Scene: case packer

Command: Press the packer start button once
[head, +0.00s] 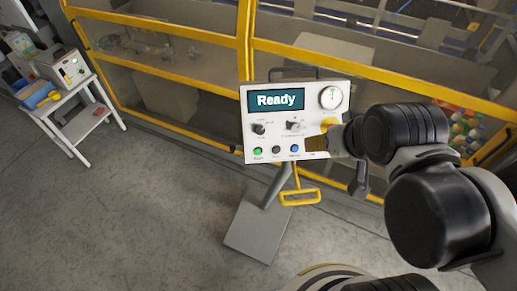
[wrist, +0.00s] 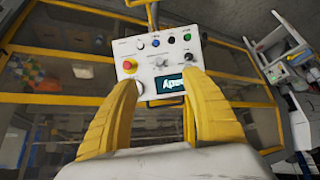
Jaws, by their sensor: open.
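The packer control panel (head: 312,108) is a white box on a stand, with its screen (head: 276,101) reading "Ready". A green button (head: 257,151) sits at its lower left, beside a black button (head: 276,150) and a blue button (head: 294,149). The labels are too small to read surely. My gripper (head: 325,141) is in front of the panel's lower right and hides part of it. In the wrist view the panel appears upside down, with the green button (wrist: 187,37) at upper right. My gripper (wrist: 160,78) is open and empty, its yellow fingers spread before the panel.
A red emergency stop on a yellow base (wrist: 130,65) is near the left fingertip in the wrist view. Knobs and a dial (head: 330,96) also project from the panel. Yellow-framed guarding (head: 180,43) stands behind. A white cart (head: 85,110) stands left; floor between is clear.

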